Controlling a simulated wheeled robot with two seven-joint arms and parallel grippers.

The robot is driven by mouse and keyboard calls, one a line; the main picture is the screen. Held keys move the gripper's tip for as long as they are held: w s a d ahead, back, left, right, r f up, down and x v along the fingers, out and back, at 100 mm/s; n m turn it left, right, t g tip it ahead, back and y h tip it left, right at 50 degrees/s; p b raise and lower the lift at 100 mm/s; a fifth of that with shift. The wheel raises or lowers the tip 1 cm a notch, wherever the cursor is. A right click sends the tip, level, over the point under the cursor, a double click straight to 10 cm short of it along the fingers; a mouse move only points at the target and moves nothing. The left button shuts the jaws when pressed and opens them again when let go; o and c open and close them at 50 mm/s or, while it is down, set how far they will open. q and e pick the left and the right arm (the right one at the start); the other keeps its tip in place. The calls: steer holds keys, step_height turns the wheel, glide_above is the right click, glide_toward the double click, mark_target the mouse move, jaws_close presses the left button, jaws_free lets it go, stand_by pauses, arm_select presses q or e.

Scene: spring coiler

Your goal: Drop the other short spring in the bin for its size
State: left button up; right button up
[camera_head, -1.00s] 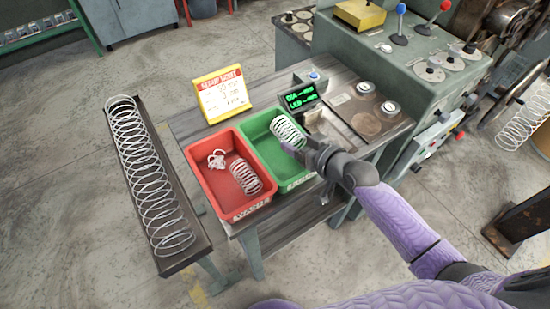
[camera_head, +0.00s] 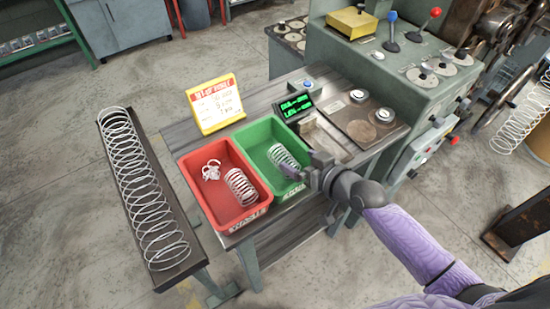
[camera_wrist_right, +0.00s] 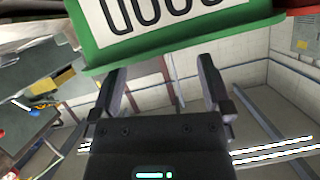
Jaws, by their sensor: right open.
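A short white spring (camera_head: 283,157) is inside the green bin (camera_head: 256,134), apparently lying on its floor. Another short spring (camera_head: 240,187) lies in the red bin (camera_head: 186,172), beside a small tangle of wire (camera_head: 211,170). My right gripper (camera_head: 304,168) is at the right front edge of the green bin, next to the spring. In the right wrist view the gripper (camera_wrist_right: 160,80) is open, with nothing between its fingers. The green bin's label plate (camera_wrist_right: 180,20), drawn with coils, is just ahead of the fingertips. My left gripper is not in view.
A long spring (camera_head: 145,190) lies in a dark trough (camera_head: 175,277) left of the bench. A yellow-and-red sign (camera_head: 216,103) stands behind the bins. A green-lit display (camera_head: 296,105) and the coiler machine (camera_head: 440,100) stand at the right.

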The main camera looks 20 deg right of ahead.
steer(key=p+v, duration=0.1)
steer(key=v, duration=0.6)
steer(key=s+d+f+m+g+h+b, duration=0.15)
steer(key=s+f, duration=0.25)
steer(key=f, duration=0.5)
steer(key=s+d+f+g+h+b, duration=0.2)
steer(key=s+f, duration=0.1)
steer(key=f, duration=0.5)
steer(key=s+d+f+g+h+b, duration=0.15)
steer(key=s+f, duration=0.25)
steer(key=f, duration=0.5)
steer(key=s+a+f+g+b, duration=0.1)
steer(key=s+a+f+g, duration=0.1)
steer(key=s+f, duration=0.4)
steer(key=s+a+f+n+g+b, duration=0.1)
steer(key=s+f, duration=0.6)
steer(key=s, duration=0.7)
steer(key=a+g+b, duration=0.1)
steer(key=a+g, duration=0.1)
steer(key=g, duration=0.1)
steer(key=shift+s+a+f+g+h, duration=0.2)
steer(key=shift+s+g+h, duration=0.05)
steer(key=shift+g+h, duration=0.15)
